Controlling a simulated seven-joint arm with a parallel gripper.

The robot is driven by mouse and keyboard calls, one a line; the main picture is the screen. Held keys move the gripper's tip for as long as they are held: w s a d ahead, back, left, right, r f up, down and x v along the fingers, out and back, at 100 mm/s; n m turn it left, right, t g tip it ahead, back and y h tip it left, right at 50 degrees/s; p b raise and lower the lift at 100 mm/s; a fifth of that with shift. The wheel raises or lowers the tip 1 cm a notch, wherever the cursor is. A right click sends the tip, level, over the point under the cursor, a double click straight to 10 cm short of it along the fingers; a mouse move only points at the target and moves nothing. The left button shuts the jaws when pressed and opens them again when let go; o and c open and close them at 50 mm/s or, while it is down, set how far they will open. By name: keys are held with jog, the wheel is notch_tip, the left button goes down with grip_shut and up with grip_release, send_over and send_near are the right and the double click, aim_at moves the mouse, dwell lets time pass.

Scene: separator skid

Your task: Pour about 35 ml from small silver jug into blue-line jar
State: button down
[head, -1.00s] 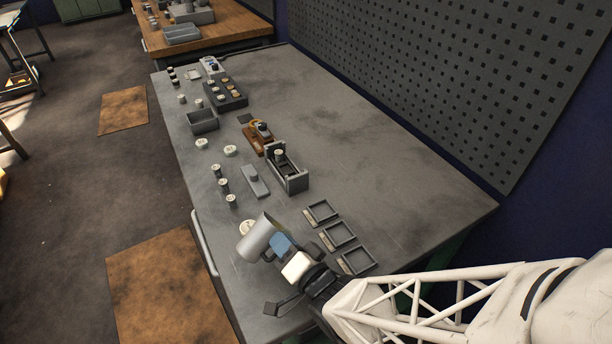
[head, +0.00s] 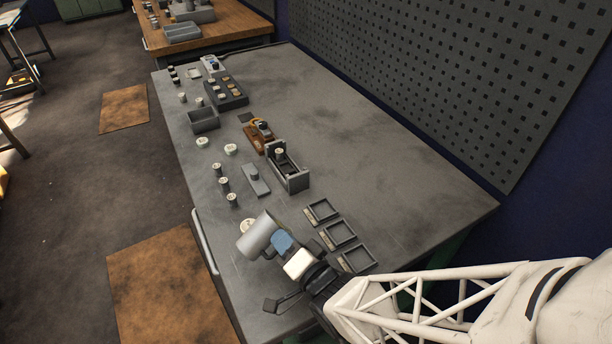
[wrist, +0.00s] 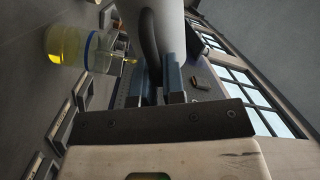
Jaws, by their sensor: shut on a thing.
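The small silver jug (head: 256,234) is held above the near end of the grey bench, tilted over with its body to the left of my gripper (head: 282,244). In the wrist view my gripper (wrist: 161,78) is shut on the jug's dark handle (wrist: 150,45), with the pale jug body (wrist: 172,22) beyond. The blue-line jar (wrist: 68,46) is at left in the wrist view, clear, with yellow liquid in its bottom and a blue line around it. A small yellow streak shows near the jar's mouth, close to the jug. The jug's inside is hidden.
Several square dark trays (head: 340,235) lie right of the jug. A grey open-topped holder (head: 290,178) and small dark-sided cylinders (head: 224,184) stand farther back. A pale round item (head: 247,225) shows partly behind the jug. The bench's right middle is clear.

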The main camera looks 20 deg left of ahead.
aim_at(268, 257)
jog(key=shift+s+f+n, duration=0.1)
jog(key=shift+f+n, duration=0.05)
jog(key=shift+n, duration=0.45)
jog(key=shift+a+r+n, duration=0.1)
jog(key=shift+r+n, duration=0.4)
jog(key=shift+n, duration=0.3)
jog(key=shift+s+n, duration=0.1)
jog(key=shift+n, duration=0.2)
jog(key=shift+s+a+n, duration=0.1)
jog(key=shift+n, duration=0.2)
jog(key=shift+s+a+n, duration=0.1)
jog(key=shift+n, duration=0.3)
jog(key=shift+s+a+f+n, duration=0.45)
jog(key=shift+s+f+n, duration=0.2)
jog(key=shift+n, duration=0.15)
jog(key=shift+s+a+r+n, duration=0.45)
jog(key=shift+s+r+n, duration=0.2)
jog(key=shift+r+n, duration=0.25)
jog(key=shift+s+a+f+n, duration=0.1)
jog(key=shift+s+a+n, duration=0.3)
jog(key=shift+n, duration=0.4)
